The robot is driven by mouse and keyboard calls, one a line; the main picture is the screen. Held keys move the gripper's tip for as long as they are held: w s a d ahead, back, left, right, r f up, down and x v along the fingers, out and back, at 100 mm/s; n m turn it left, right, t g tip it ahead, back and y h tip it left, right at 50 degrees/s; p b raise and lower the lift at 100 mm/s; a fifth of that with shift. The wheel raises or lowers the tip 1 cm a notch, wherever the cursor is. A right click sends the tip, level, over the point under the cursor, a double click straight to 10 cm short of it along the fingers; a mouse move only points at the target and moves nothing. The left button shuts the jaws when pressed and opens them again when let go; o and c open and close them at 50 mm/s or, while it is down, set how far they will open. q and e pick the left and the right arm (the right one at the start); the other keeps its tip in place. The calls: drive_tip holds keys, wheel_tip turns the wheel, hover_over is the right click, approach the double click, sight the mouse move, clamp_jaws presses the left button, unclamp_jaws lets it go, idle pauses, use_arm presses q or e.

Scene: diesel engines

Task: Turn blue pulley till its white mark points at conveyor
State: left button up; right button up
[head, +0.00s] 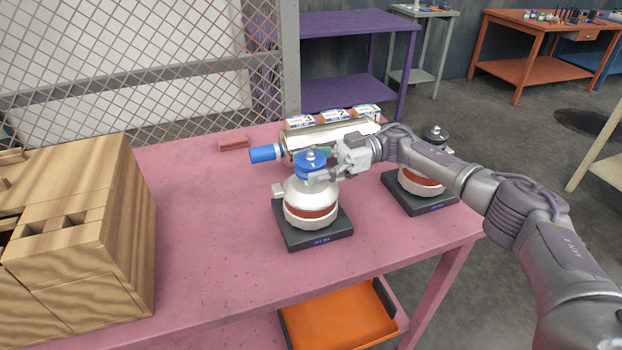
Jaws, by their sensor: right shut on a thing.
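The blue pulley (303,166) sits on top of a silver-white round unit (310,192) on a black base plate (298,236), near the middle of the pink table. A small pale nut or cap shows at its top centre. I cannot make out the white mark. What looks like the conveyor (300,140) lies just behind it, with several labelled white-and-brown items on it and a blue cylinder (263,153) at its left end. My right gripper (322,175) reaches in from the right and is shut on the pulley's right side, hiding part of it. My left gripper is out of view.
A wooden block structure (130,200) fills the table's left. A red block (233,142) lies at the back. An orange tray (340,318) sits below. The pink table (205,235) is clear left of the pulley.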

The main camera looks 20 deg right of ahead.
drive_tip(key=shift+n+g+b, duration=0.3)
drive_tip(key=shift+g+b, duration=0.05)
drive_tip(key=shift+g, duration=0.15)
drive_tip(key=shift+r, duration=0.1)
drive_tip(key=o, duration=1.1)
drive_tip(key=shift+o, duration=0.2)
wheel_tip(320, 180, up, 10)
drive_tip(key=shift+f, duration=0.1)
